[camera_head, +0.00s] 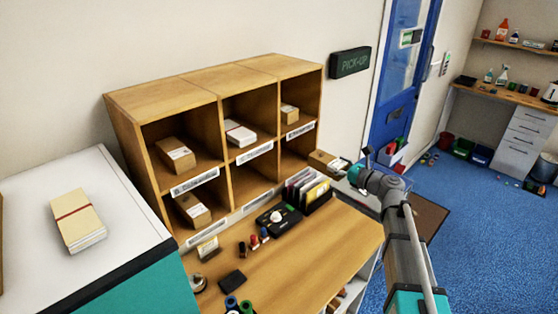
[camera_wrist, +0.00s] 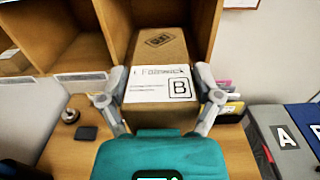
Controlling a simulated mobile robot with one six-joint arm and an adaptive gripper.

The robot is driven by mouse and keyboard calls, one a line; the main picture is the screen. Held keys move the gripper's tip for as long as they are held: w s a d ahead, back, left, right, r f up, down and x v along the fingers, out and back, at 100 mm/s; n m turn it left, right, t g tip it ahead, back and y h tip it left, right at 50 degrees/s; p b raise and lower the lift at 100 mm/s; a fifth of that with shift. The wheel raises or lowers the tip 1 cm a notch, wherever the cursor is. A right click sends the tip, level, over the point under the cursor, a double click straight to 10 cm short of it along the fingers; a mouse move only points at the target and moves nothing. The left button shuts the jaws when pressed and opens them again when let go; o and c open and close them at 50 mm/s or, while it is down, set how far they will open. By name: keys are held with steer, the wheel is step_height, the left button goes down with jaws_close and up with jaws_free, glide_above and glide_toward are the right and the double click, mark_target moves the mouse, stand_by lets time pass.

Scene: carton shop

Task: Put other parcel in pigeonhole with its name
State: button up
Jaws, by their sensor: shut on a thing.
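My gripper (camera_wrist: 162,100) is shut on a brown parcel (camera_wrist: 158,52), with one finger on each side. The parcel has a white label with a name, partly blurred, and a boxed letter B. In the head view the parcel (camera_head: 321,159) is in front of the right end of the wooden pigeonhole unit (camera_head: 165,98), near its lower right opening. Brown parcels sit in the top left (camera_head: 175,154), top right (camera_head: 289,114) and bottom left (camera_head: 193,210) pigeonholes. A pale parcel (camera_head: 240,133) sits in the top middle one. The bottom middle hole looks empty. Name strips are too small to read.
The wooden counter (camera_head: 310,262) holds a file rack (camera_head: 306,190), a black device (camera_head: 278,218), stamps and a small card. A white cabinet (camera_head: 110,190) with a banded stack (camera_head: 77,220) stands left.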

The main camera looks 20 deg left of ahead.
glide_above(299, 175)
steer(key=x, duration=0.5)
steer(key=shift+d+f+b, duration=0.4)
steer(key=shift+f+b, duration=0.4)
steer(key=shift+d+f+b, duration=0.1)
steer(key=shift+f+b, duration=0.65)
steer(key=shift+f, duration=0.05)
step_height(299, 175, down, 3)
steer(key=b, duration=0.3)
steer(key=shift+f+b, duration=0.25)
steer(key=shift+b, duration=0.05)
steer(key=shift+f, duration=0.2)
steer(key=shift+f, duration=0.1)
